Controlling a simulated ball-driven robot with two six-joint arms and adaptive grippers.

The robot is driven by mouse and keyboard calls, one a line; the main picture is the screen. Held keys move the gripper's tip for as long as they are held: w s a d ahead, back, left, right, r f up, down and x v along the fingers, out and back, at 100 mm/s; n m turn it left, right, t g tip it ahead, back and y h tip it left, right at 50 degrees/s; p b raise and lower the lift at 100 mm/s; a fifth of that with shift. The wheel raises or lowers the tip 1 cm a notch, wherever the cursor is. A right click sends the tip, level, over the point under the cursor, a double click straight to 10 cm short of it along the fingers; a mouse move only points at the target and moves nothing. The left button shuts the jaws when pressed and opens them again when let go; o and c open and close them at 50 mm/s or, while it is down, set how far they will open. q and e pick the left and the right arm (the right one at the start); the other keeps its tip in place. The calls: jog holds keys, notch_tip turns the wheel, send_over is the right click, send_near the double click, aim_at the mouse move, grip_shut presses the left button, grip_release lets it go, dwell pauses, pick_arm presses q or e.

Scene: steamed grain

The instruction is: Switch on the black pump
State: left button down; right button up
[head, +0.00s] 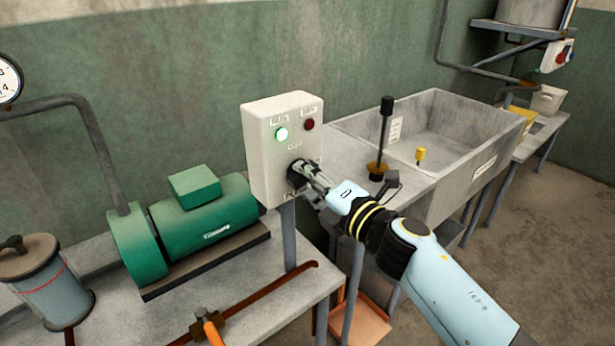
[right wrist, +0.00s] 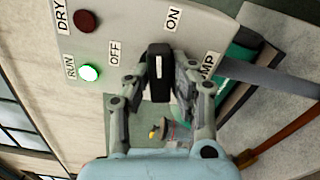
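My right gripper (head: 303,172) is at the black knob (right wrist: 158,68) low on the box front. In the right wrist view its fingers (right wrist: 160,88) are on either side of the knob and look closed on it. The knob's long side points towards the ON label (right wrist: 173,18); the OFF label (right wrist: 115,53) is off to its side. The pump motor (head: 205,218) looks green. My left gripper is out of view.

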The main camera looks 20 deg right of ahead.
grip_shut()
jog(key=shift+r+m+p, duration=0.15)
jog(key=shift+m+p, duration=0.65)
jog(key=shift+p, duration=0.1)
jog(key=shift+m+p, duration=0.5)
jog(key=shift+m, duration=0.3)
jog(key=shift+f, duration=0.2)
jog(key=o, duration=0.8)
grip_release()
